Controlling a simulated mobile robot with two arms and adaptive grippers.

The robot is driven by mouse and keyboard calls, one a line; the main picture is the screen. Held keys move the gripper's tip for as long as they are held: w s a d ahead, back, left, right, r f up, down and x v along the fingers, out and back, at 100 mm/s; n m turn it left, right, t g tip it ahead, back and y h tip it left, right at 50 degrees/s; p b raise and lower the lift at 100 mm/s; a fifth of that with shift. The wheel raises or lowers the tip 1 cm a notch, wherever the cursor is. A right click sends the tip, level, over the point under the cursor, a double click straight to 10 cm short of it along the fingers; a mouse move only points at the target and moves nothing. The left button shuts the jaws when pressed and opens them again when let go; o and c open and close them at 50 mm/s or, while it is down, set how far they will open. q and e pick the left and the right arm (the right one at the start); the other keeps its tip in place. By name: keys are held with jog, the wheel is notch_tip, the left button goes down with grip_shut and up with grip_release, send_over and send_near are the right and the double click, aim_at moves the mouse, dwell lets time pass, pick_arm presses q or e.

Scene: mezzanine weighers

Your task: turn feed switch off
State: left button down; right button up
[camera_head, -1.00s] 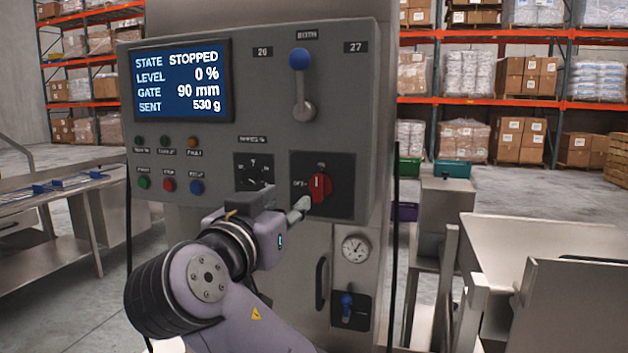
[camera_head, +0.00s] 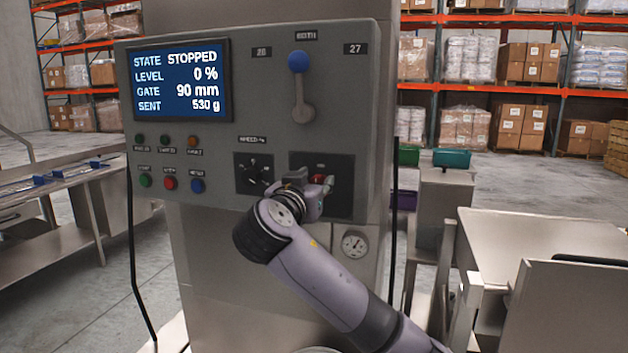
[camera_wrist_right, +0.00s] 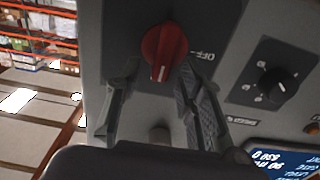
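The feed switch is a red rotary knob (camera_head: 319,179) on a dark square plate (camera_head: 341,203) of the grey control panel, partly hidden by my right gripper (camera_head: 325,186). In the right wrist view, upside down, the knob (camera_wrist_right: 163,50) shows with a white pointer mark towards the picture bottom. The OFF label (camera_wrist_right: 203,55) lies to its right there, so the mark is not at OFF. My right gripper (camera_wrist_right: 157,72) is open, with one fingertip on each side of the knob; contact is unclear. My left gripper is not in view.
A black dial (camera_head: 254,173) sits left of the switch, and a blue-knobbed lever (camera_head: 298,62) above. Coloured buttons (camera_head: 170,183) and a screen (camera_head: 180,80) reading STOPPED are further left. A metal table (camera_head: 540,235) stands right.

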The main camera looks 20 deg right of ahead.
grip_shut()
dwell(0.4)
